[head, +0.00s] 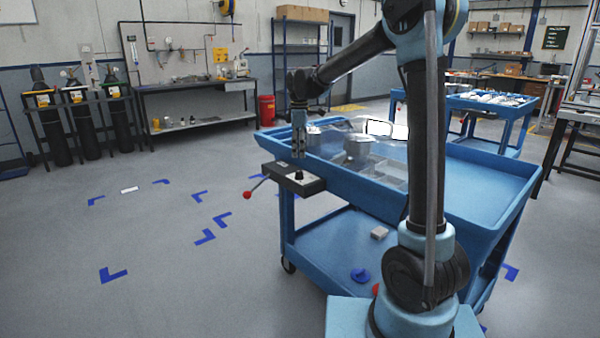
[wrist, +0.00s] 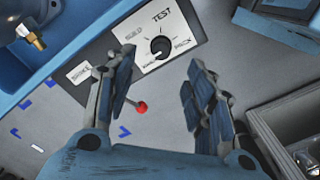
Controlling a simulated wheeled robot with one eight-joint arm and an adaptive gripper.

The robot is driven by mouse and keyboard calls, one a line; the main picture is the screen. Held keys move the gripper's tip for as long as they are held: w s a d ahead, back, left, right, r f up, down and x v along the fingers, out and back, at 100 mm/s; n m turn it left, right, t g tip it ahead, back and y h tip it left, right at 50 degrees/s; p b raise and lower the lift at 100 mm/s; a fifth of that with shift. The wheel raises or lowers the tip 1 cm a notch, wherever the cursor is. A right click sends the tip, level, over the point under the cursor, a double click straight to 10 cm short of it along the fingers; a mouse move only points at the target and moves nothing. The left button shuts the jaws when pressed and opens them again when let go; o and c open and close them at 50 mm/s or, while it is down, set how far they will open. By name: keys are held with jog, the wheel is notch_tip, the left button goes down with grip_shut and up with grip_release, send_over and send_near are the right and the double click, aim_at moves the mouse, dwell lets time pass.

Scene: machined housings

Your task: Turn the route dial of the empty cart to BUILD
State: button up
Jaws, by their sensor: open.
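The route dial (wrist: 160,47) is a black knob on a white panel in the wrist view. Its pale pointer mark faces lower left, toward a small label I cannot read clearly. BUILD is printed at its upper left, TEST above and PACK at its right. In the head view the dial box (head: 293,179) is fixed to the left end of a blue cart (head: 490,180). My gripper (head: 299,152) points down just above this box. In the wrist view my gripper (wrist: 160,82) is open and empty, its fingers spread below the dial and apart from it.
A red-tipped brake lever (head: 248,194) sticks out from the box. A second blue cart (head: 485,110) holding pale parts stands behind. The floor at left is clear.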

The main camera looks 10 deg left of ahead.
aim_at(299, 175)
notch_tip(299, 175, down, 9)
jog(key=shift+s+f, duration=0.1)
dwell(0.3)
jog(key=c, duration=1.1)
